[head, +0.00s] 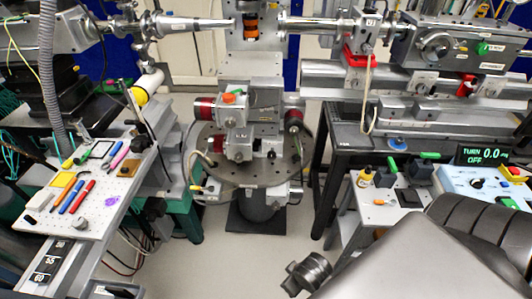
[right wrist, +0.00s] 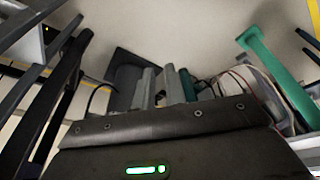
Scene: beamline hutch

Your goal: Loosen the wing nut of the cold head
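I cannot pick out the cold head or its wing nut for certain in the head view. Near the middle stands an instrument stack (head: 238,112) with dark red cylinders and an orange-red cap, on a round perforated plate (head: 240,180). My right gripper's dark body with a green light fills the bottom of the right wrist view. Short grey bars (right wrist: 159,86) show beyond it; I cannot tell if they are its fingers, so its opening is unclear. The gripper points at the floor, away from the instruments. My left gripper is not in view.
A tool board (head: 95,185) with pens stands at left. At right is a display (head: 482,154) showing "TURN 0.0" and "OFF", by a small bench (head: 375,213). A rail (head: 330,78) with a red clamp (head: 362,58) crosses at upper right. Floor is free in front.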

